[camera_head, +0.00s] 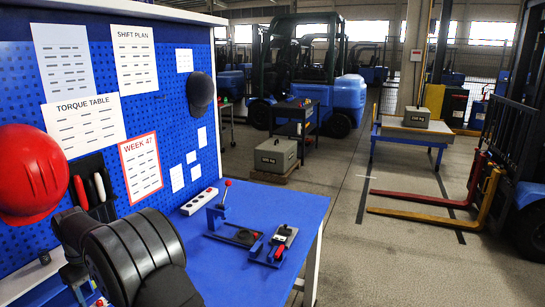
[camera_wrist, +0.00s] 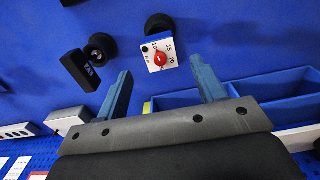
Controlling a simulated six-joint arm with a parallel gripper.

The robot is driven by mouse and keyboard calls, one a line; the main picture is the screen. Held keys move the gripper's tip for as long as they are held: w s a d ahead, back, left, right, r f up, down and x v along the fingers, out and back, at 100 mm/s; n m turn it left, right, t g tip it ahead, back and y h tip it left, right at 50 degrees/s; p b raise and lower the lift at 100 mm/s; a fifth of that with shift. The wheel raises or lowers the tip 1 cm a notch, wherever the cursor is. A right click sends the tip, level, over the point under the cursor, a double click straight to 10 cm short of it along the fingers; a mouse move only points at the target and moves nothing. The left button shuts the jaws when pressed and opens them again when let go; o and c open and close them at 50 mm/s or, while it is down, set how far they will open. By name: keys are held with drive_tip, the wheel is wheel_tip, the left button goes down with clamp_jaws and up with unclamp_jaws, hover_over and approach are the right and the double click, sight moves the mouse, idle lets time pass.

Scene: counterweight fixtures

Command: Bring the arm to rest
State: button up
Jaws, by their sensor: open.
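My gripper (camera_wrist: 161,66) shows in the wrist view with its two blue fingers apart and nothing between them. In the head view, dark rounded links of my arm fill the lower left, and the gripper itself cannot be made out. Beyond the fingertips in the wrist view is a white block with a red dial (camera_wrist: 159,59), with a black knob (camera_wrist: 160,23) behind it. I cannot tell the gap between the fingers and the dial block.
The blue bench (camera_head: 285,202) carries a red-knobbed lever fixture (camera_head: 217,212) and a small black fixture (camera_head: 284,233). A white power strip (camera_head: 199,201) lies by the pegboard (camera_head: 125,110), where a red helmet (camera_head: 32,172) hangs. Blue bins (camera_wrist: 275,88) show right in the wrist view.

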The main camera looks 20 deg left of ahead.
sight(99, 302)
wheel_tip(99, 302, up, 6)
drive_tip(key=f, duration=0.1)
wheel_tip(99, 302, down, 13)
drive_tip(key=shift+r, duration=0.1)
wheel_tip(99, 302, up, 5)
drive_tip(key=shift+r, duration=0.1)
drive_tip(key=w+d+r, duration=0.7)
drive_tip(key=w+d, duration=0.1)
drive_tip(key=w+d+f+m, duration=0.3)
drive_tip(key=w+d, duration=0.4)
drive_tip(key=w, duration=0.2)
drive_tip(key=w+d+f+m, duration=0.2)
drive_tip(key=w+d+f, duration=0.1)
drive_tip(key=w+d, duration=0.55)
drive_tip(key=w+d+f+m, duration=0.2)
drive_tip(key=w+d, duration=0.3)
drive_tip(key=d, duration=0.3)
drive_tip(key=w+d+f+m, duration=0.2)
drive_tip(key=w+d, duration=0.2)
drive_tip(key=d, duration=0.4)
drive_tip(key=shift+w+d, duration=0.2)
drive_tip(key=shift+w, duration=0.2)
drive_tip(key=shift+f, duration=0.1)
